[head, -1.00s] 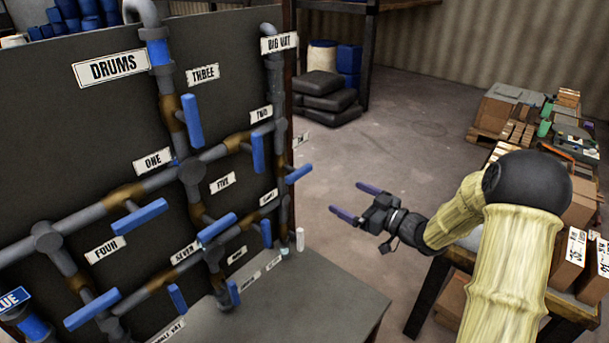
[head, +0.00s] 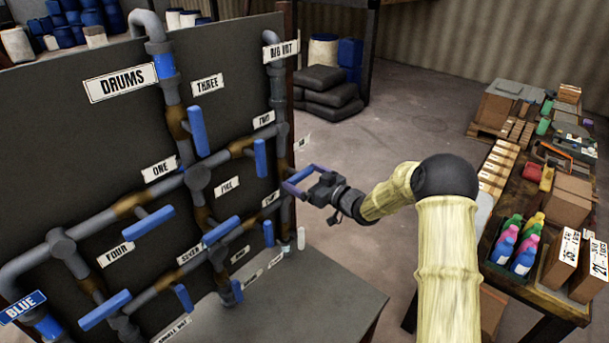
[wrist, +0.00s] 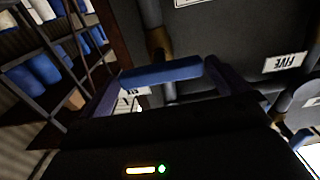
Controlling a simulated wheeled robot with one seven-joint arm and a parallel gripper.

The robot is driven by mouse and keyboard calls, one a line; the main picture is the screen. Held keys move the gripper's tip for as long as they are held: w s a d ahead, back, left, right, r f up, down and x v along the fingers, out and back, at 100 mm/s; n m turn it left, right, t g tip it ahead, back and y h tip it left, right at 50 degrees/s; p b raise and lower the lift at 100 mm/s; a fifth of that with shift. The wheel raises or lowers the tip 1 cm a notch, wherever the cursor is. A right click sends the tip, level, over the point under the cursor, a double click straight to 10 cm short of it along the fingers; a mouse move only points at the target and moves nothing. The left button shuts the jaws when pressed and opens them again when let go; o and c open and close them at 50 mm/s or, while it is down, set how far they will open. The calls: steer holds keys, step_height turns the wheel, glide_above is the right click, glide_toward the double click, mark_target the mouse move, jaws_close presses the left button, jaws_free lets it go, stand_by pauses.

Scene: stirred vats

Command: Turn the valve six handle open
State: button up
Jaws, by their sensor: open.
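The valve six handle is a blue bar (head: 299,175) at the right edge of the pipe panel. In the wrist view the blue bar (wrist: 160,73) spans crosswise between my two fingers, with one fingertip near each end. My gripper (head: 297,177) is open around the bar in the head view. Whether the fingertips touch the bar cannot be told. A white label (head: 303,142) behind the valve is seen edge-on and hard to read. The handle's mount on its pipe is mostly hidden in the head view.
Close by are valve two's blue handle (head: 260,157), the FIVE label (head: 227,187) and another short blue handle (head: 268,233). A grey tabletop (head: 325,295) lies below. Open floor (head: 420,125) is behind. A table with bottles (head: 510,245) and boxes stands at right.

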steer(key=shift+w+a, duration=0.1)
steer(key=shift+a, duration=0.05)
steer(key=shift+c, duration=0.4)
steer(key=c, duration=0.6)
